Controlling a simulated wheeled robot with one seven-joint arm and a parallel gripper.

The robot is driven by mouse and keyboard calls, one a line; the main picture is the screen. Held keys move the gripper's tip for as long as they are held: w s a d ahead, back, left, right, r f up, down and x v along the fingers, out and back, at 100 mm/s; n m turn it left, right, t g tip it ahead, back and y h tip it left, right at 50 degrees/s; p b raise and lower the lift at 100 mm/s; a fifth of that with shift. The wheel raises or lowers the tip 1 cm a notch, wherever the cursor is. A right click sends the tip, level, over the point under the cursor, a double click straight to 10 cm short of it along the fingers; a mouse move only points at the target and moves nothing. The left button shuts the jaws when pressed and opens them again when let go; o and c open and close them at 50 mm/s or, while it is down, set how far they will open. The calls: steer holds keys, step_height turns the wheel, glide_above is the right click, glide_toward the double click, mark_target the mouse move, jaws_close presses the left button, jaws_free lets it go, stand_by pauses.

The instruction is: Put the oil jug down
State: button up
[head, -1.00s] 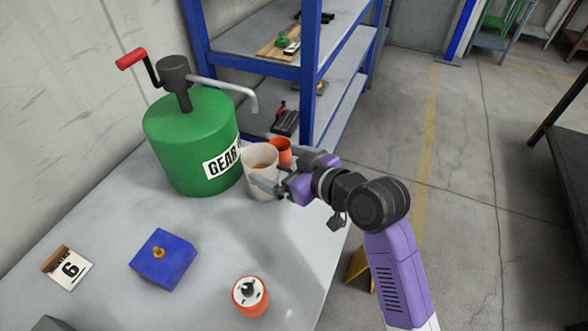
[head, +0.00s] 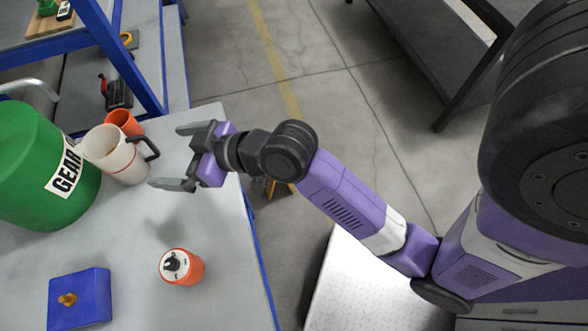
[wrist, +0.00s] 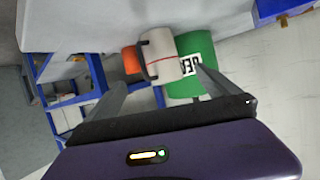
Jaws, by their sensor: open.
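The oil jug, a white jug with a dark handle (head: 118,152), stands upright on the grey table (head: 215,230), beside the green gear oil drum (head: 32,165). Its handle points toward my gripper. My gripper (head: 170,156) is open and empty, just right of the jug and apart from it. In the wrist view the jug (wrist: 160,55) shows beyond and between the open fingers (wrist: 160,85), with a red line around it.
An orange container (head: 124,121) stands just behind the jug. An orange screw jack (head: 182,267) and a blue block with a brass knob (head: 80,298) are at the front. A blue-framed shelf (head: 118,55) stands behind the table. The table between the jug and the screw jack is bare.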

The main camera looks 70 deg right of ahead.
steer(key=shift+m+h, duration=0.8)
steer(key=s+f, duration=0.1)
steer(key=s, duration=0.2)
steer(key=s+f, duration=0.2)
steer(key=s, duration=0.1)
steer(key=s+f, duration=0.1)
steer(key=s, duration=0.2)
steer(key=shift+s+a+f, duration=0.15)
steer(key=shift+a+f, duration=0.1)
steer(key=s+r, duration=0.2)
steer(key=s, duration=0.7)
steer(key=s+a+r+t, duration=0.1)
steer(key=s+r, duration=0.1)
steer(key=s, duration=0.7)
steer(key=shift+s+a+n, duration=0.15)
steer(key=shift+a+n, duration=0.15)
